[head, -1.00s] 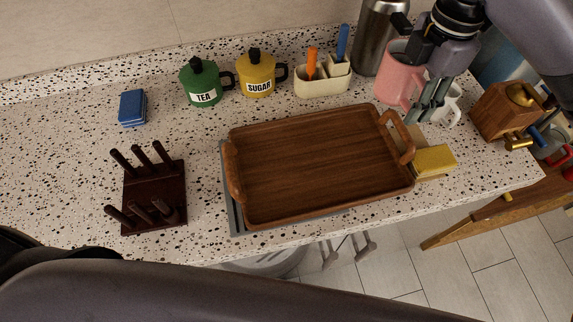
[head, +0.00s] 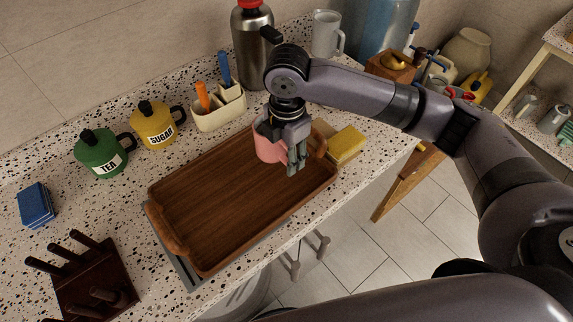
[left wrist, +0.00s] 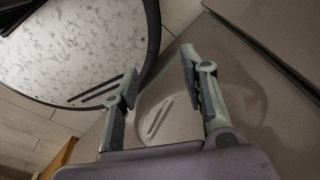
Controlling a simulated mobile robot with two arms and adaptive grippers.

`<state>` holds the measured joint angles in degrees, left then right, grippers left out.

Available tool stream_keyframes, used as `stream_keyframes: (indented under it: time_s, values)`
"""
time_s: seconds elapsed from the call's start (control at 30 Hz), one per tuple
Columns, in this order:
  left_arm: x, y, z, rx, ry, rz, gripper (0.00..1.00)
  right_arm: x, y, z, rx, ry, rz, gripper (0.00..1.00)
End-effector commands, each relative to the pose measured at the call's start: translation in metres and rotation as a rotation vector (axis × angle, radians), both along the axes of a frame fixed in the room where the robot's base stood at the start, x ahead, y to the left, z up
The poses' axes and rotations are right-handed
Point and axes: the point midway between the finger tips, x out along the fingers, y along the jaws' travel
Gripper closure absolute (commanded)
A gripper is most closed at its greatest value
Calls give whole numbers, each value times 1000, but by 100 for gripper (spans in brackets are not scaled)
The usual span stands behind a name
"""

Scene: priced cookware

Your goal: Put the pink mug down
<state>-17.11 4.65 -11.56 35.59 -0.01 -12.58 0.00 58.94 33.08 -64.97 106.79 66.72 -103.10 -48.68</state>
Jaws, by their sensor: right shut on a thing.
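The pink mug (head: 268,148) is at the right end of the brown wooden tray (head: 215,205) in the head view. My right gripper (head: 292,152) is shut on it from above and hides part of it. The mug looks about upright; I cannot tell whether its base touches the tray. The tray lies on the speckled counter and is otherwise empty. My left gripper (left wrist: 158,78) is open and empty in the left wrist view, away from the mug.
A yellow sponge (head: 345,145) lies just right of the tray. The cream utensil holder (head: 218,112), yellow sugar pot (head: 155,124) and green tea pot (head: 100,152) stand behind it. A steel bottle (head: 250,50) and a light grey mug (head: 327,35) stand farther back. A dark peg rack (head: 95,280) is at front left.

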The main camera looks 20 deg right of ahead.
Motion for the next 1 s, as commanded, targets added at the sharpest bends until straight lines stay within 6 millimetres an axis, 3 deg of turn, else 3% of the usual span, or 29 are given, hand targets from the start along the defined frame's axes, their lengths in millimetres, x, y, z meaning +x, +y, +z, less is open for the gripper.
stream_keyframes:
  time_s: [0.43,0.83,0.87,1.0]
  values:
    - [-3,1,8,2,6,2,60,0,0,-51,0,-1,-1,100]
    - [-3,1,8,2,5,3,60,1,0,-57,0,-1,0,100]
    - [-3,1,8,2,5,3,60,0,0,-58,0,0,0,61]
    - [-2,1,8,1,4,3,60,0,0,-58,0,0,0,51]
